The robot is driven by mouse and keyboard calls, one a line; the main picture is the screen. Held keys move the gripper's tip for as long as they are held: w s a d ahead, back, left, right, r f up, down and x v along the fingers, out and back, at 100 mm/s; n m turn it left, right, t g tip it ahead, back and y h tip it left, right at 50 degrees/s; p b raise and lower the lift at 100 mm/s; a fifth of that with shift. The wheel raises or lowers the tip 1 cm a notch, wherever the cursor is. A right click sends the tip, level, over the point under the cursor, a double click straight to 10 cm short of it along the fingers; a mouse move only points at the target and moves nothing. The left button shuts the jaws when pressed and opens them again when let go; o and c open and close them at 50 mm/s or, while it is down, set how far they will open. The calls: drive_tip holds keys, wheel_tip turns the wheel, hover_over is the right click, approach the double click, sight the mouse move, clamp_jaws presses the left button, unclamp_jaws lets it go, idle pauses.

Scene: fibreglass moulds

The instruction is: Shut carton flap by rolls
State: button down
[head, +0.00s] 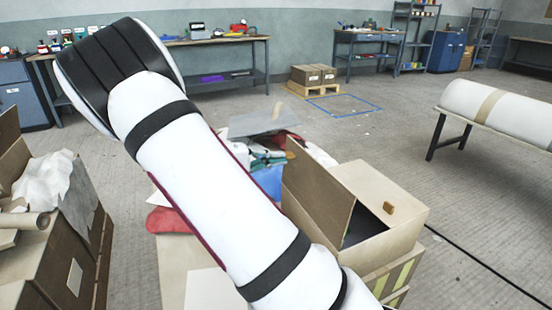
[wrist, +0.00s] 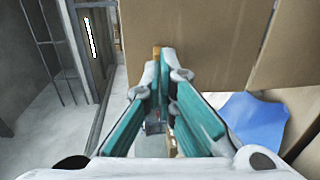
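The carton (head: 385,235) stands right of centre in the head view, its top partly open onto a dark inside. Its tan flap (head: 318,190) stands up on the left side, with a small ochre tab (head: 290,155) at its edge. A second ochre tab (head: 389,208) is on the carton's top. In the wrist view, my gripper (wrist: 160,72) has its teal fingers close together with a narrow gap. An ochre piece (wrist: 157,50) shows at the tips beside the brown board (wrist: 210,45). Whether the fingers touch it is unclear. My arm hides the gripper in the head view.
Rolls themselves are unclear inside the carton. Brown boxes with crumpled white sheet (head: 45,180) stand at left. A heap of coloured scraps, with a blue piece (head: 265,180), lies behind my arm. A large white roll (head: 500,112) rests on a stand at right.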

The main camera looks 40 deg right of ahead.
drive_tip(key=s+d+f+t+y+p, duration=0.2)
drive_tip(key=d+f+y+p, duration=0.1)
drive_tip(key=d+y+p, duration=0.2)
drive_tip(key=s+d+f+t+y+p, duration=0.2)
drive_tip(key=d+f+y+p, duration=0.2)
drive_tip(key=d+y, duration=0.5)
drive_tip(key=shift+s+d+y+p, duration=0.25)
drive_tip(key=shift+d+p, duration=0.45)
drive_tip(key=shift+p, duration=0.6)
drive_tip(key=shift+r, duration=0.1)
wheel_tip(320, 180, up, 14)
drive_tip(key=p, duration=0.3)
